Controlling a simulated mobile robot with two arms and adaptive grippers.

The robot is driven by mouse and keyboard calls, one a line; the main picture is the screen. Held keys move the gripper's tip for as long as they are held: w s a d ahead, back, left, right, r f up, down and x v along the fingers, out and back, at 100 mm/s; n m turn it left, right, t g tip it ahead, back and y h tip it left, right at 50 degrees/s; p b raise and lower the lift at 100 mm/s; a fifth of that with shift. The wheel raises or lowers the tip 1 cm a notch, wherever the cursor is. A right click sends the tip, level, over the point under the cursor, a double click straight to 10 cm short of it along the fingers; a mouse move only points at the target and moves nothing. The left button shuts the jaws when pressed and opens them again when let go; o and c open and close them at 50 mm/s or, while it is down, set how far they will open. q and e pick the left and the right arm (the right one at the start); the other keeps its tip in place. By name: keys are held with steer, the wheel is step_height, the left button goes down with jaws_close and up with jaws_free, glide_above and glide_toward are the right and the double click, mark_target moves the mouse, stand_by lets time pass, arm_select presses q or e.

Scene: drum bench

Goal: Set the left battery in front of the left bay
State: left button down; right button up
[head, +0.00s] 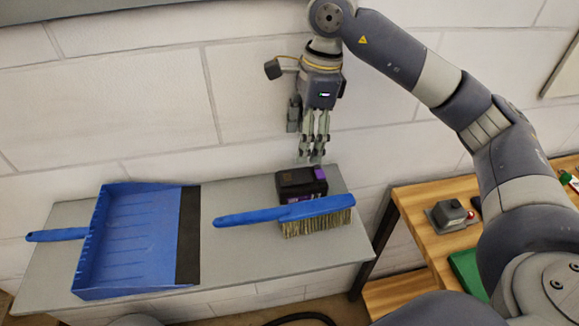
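A black battery with a purple patch (301,183) sits on the grey bench (225,248), toward its right end. A blue-handled brush (283,213) lies in front of it and hides its lower front. My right gripper (310,158) comes in from the upper right and points down just above and behind the battery. Its fingers look close together, but I cannot tell whether they are open or shut, or whether they touch the battery. No bay can be made out. My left gripper is not in view.
A blue dustpan (135,240) with a black lip lies at the bench's left. A white block wall (150,90) stands behind. A wooden table (425,205) at right holds a grey box with a knob (450,215) and a green item (468,272).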

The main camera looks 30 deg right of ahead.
steer(key=p, duration=0.1)
glide_above(301, 174)
steer(key=f, duration=0.4)
steer(key=shift+s+f, duration=0.15)
steer(key=shift+s, duration=0.05)
steer(key=shift+w+f, duration=0.1)
steer(key=shift+f, duration=0.2)
step_height(301, 174, down, 5)
steer(key=p, duration=0.3)
steer(key=shift+r, duration=0.1)
steer(key=shift+f, duration=0.3)
steer(key=shift+c, duration=1.1)
steer(key=c, duration=0.9)
steer(key=shift+c, duration=0.9)
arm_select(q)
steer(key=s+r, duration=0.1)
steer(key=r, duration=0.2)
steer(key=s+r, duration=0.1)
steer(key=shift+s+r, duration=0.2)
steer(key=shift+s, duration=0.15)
